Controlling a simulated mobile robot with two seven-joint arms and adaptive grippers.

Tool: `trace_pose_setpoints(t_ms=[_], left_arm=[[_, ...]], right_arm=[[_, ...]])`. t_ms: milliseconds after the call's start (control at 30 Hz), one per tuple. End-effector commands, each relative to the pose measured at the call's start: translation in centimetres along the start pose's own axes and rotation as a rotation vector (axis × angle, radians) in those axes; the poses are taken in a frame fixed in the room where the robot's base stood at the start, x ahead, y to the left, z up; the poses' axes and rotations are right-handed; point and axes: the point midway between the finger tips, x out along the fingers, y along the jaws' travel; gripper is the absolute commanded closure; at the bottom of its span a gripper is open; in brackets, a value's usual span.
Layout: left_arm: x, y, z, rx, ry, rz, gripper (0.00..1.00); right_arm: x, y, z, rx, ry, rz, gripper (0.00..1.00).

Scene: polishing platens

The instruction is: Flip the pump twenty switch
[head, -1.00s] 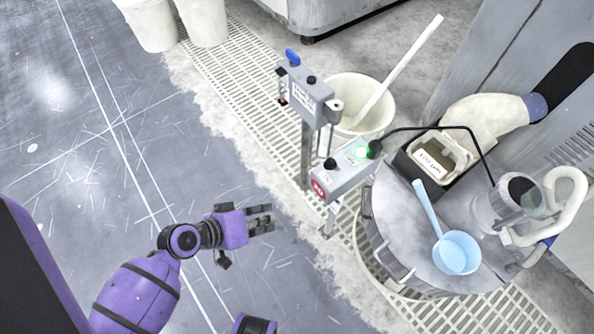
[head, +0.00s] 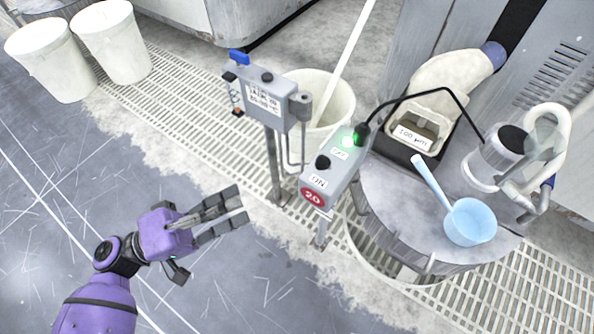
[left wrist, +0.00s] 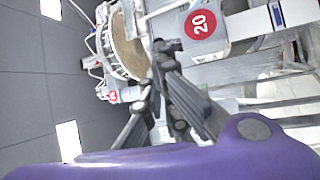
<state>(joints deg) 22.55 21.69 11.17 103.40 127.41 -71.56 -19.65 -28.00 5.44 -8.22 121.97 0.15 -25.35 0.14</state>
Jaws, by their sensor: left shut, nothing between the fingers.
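The pump twenty switch box (head: 334,181) is a grey box on a post, with a red round "20" label (head: 313,197) on its front end. On its top are a black knob-like switch (head: 322,162), an "ON" label, a second label and a lit green lamp (head: 348,141). I cannot tell which way the switch leans. My left gripper (head: 243,206) is shut and empty, left of the box and apart from it. In the left wrist view the fingers (left wrist: 166,48) lie close together, just left of the "20" label (left wrist: 201,24). My right gripper is not in view.
A second grey box (head: 265,100) with a blue lever stands on a post behind. A white bucket (head: 305,90) with a pole is beside it. A grey drum (head: 390,205) with a blue scoop (head: 470,222) stands right. A black cable (head: 420,90) arches from the switch box.

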Motion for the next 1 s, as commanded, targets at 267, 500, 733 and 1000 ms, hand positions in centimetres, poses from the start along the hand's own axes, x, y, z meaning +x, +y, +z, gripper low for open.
trace_pose_setpoints(t_ms=[267, 500, 733, 1000], left_arm=[[0.2, -0.1, 0.0, -0.001, 0.001, -0.002, 1.0], [3.5, 0.0, 0.0, 0.001, -0.001, 0.001, 1.0], [8.5, -0.1, 0.0, 0.001, -0.001, 0.0, 1.0], [12.8, -0.1, 0.0, -0.002, 0.001, -0.002, 1.0]], right_arm=[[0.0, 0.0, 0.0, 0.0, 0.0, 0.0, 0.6], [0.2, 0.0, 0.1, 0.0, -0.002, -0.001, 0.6], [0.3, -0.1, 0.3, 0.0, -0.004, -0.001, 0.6], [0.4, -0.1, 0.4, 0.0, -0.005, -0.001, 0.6]])
